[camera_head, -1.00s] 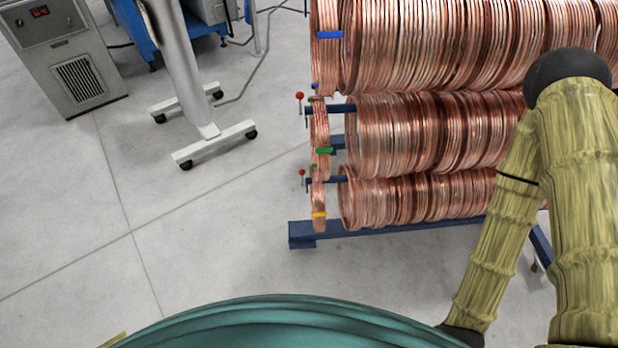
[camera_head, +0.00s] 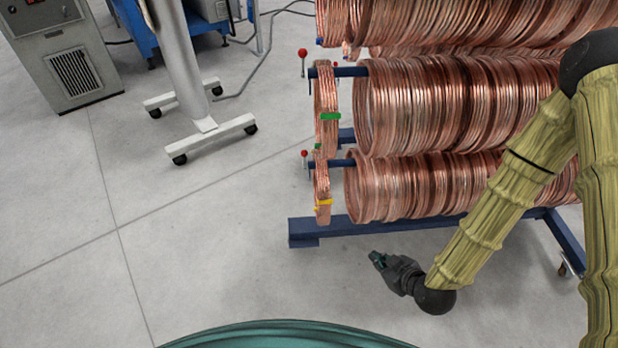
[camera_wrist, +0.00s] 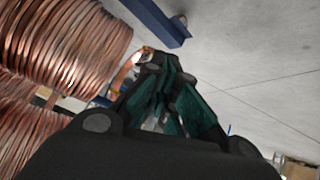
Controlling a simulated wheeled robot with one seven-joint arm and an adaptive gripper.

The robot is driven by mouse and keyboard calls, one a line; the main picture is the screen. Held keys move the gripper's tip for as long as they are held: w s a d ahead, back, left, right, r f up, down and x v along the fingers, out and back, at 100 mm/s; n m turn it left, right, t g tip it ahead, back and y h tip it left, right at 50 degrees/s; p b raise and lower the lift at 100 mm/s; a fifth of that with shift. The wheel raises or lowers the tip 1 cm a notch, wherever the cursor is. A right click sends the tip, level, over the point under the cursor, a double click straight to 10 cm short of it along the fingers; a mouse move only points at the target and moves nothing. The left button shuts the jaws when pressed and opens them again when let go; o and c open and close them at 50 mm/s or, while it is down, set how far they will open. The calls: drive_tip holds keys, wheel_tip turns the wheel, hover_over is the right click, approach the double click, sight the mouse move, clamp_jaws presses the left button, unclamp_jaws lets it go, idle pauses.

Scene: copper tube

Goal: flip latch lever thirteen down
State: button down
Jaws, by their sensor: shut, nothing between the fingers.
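Two latch levers with red ball tips show in the head view at the left ends of the rack's bars. The upper lever (camera_head: 303,58) stands upright at the middle bar, and the lower lever (camera_head: 304,158) stands upright at the lowest bar. I cannot read a number on either. My gripper (camera_head: 376,259) is below and to the right of the levers in the picture, apart from the rack. Its fingers look closed together with nothing held. In the wrist view my gripper (camera_wrist: 168,100) points toward the rack's end; no lever is clear there.
Copper coils (camera_head: 455,105) hang on the rack's bars, with thin end coils tagged green (camera_head: 330,116) and yellow (camera_head: 324,202). The blue rack foot (camera_head: 304,234) stands on the floor. A white wheeled stand (camera_head: 205,140) is at left. The floor between is clear.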

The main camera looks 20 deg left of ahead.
drive_tip(key=w+a+r+n+t+y+b, duration=0.2)
drive_tip(key=w+a+n+y+b, duration=0.3)
drive_tip(key=b, duration=0.4)
drive_tip(key=w+a+r+n+t+y+b, duration=0.2)
drive_tip(key=w+a+r+n+y+b, duration=0.3)
drive_tip(key=w+a+n+b, duration=0.2)
drive_tip(key=shift+w+a+r+n+b, duration=0.3)
drive_tip(key=shift+w+a+n+b, duration=0.1)
drive_tip(key=shift+a+n+b, duration=1.05)
drive_tip(key=shift+a, duration=0.3)
drive_tip(key=b+x, duration=0.4)
drive_tip(key=x, duration=0.8)
drive_tip(key=shift+w+a+r, duration=0.1)
drive_tip(key=shift+w+a, duration=0.05)
drive_tip(key=shift+w, duration=0.2)
drive_tip(key=shift+w+a+r+b, duration=0.2)
drive_tip(key=shift+w+a+b, duration=0.1)
drive_tip(key=shift+a+b, duration=0.15)
drive_tip(key=shift+r+p, duration=0.15)
drive_tip(key=shift+p, duration=0.15)
